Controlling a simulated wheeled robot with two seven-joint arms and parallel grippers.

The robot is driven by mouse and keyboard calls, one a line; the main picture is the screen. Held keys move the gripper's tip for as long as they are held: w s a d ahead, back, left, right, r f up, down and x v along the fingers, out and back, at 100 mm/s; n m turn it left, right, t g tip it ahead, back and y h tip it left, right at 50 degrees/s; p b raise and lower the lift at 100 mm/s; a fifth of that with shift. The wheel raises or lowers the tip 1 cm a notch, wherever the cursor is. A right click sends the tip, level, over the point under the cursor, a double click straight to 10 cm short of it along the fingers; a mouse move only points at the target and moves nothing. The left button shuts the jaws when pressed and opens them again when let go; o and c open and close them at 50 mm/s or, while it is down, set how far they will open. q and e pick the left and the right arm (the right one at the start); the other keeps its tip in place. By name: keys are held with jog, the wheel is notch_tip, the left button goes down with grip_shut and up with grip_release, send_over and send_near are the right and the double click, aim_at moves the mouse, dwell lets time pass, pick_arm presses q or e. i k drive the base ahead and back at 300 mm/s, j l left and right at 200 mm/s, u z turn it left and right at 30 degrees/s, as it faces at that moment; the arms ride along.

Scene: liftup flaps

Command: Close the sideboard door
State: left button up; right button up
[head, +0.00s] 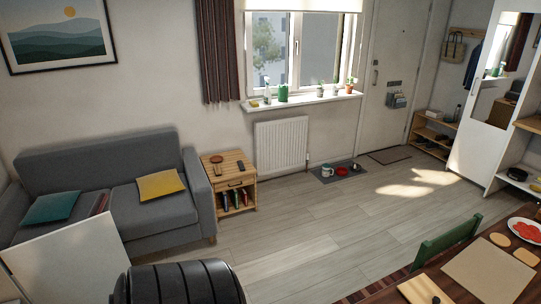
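A plain white flat panel (70,262) stands out at the lower left, in front of the grey sofa. It looks tilted and is cut off by the picture's bottom edge. It may be the raised sideboard door, but the sideboard body under it is out of view, so I cannot tell for sure. Neither of my grippers is in view, and no contact with the panel shows.
The grey sofa (150,212) and a wooden side table (228,181) stand beyond the panel. A wooden dining table (449,292) with a green chair (447,242) is at the lower right. A tall white unit (470,150) stands at right. The middle floor (320,225) is clear.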

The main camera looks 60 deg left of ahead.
aim_at(82, 262)
jog(key=k+j+z, duration=0.15)
jog(key=z, duration=0.3)
jog(key=k+j+z, duration=0.15)
jog(key=j+z, duration=0.25)
jog(key=k+j+z, duration=0.1)
jog(key=z, duration=0.35)
jog(key=k+j+z, duration=0.15)
jog(key=z, duration=0.3)
jog(key=k+j+z, duration=0.15)
jog(key=z, duration=0.35)
jog(key=k+z, duration=0.2)
jog(key=z, duration=0.25)
jog(key=k+z, duration=0.2)
jog(key=z, duration=0.3)
